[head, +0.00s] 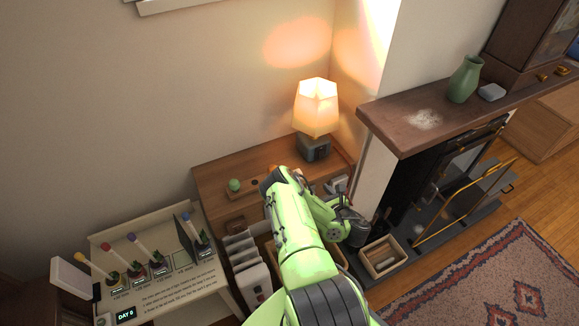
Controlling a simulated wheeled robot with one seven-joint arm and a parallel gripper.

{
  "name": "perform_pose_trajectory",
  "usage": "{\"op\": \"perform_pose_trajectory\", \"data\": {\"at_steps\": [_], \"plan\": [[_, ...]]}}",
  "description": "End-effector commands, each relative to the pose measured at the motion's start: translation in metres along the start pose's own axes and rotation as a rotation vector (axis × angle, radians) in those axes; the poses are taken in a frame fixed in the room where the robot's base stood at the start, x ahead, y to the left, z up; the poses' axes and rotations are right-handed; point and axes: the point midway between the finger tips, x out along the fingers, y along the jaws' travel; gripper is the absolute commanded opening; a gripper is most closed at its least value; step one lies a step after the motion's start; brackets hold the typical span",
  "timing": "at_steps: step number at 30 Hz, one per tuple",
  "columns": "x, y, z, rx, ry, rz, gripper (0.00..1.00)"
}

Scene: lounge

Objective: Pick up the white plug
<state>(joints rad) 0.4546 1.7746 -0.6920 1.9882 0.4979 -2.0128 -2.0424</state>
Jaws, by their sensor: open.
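I cannot clearly make out the white plug. A small pale object (337,185) lies at the right end of the wooden cabinet top (225,175), just beyond my arm, but it is too small to identify. My green arm reaches up from the bottom and bends over the front of the cabinet. My gripper (352,228) is the dark end part at the right of the arm, in front of the cabinet's right side. It is open; its fingertips are hard to make out, and I see nothing held. My arm hides the middle of the cabinet.
A lit lamp (316,108) on a grey base stands at the cabinet's back right. A white slotted unit (247,262) and a display board with plants (170,285) are at left. A wooden box (383,257) sits by the fireplace. A rug (480,285) covers the open floor at right.

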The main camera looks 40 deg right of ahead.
Motion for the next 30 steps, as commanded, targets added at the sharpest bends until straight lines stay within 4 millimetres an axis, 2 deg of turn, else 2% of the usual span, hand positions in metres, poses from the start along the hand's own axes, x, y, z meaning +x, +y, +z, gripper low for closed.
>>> {"op": "perform_pose_trajectory", "data": {"at_steps": [1, 20, 24, 30], "plan": [[0.008, 0.000, -0.011, 0.000, -0.002, -0.001, 0.66], [0.051, 0.000, -0.011, 0.006, -0.003, -0.005, 0.66], [0.082, 0.002, -0.008, 0.001, -0.001, 0.001, 0.66], [0.105, 0.001, -0.005, 0.002, 0.002, -0.002, 0.66]]}}
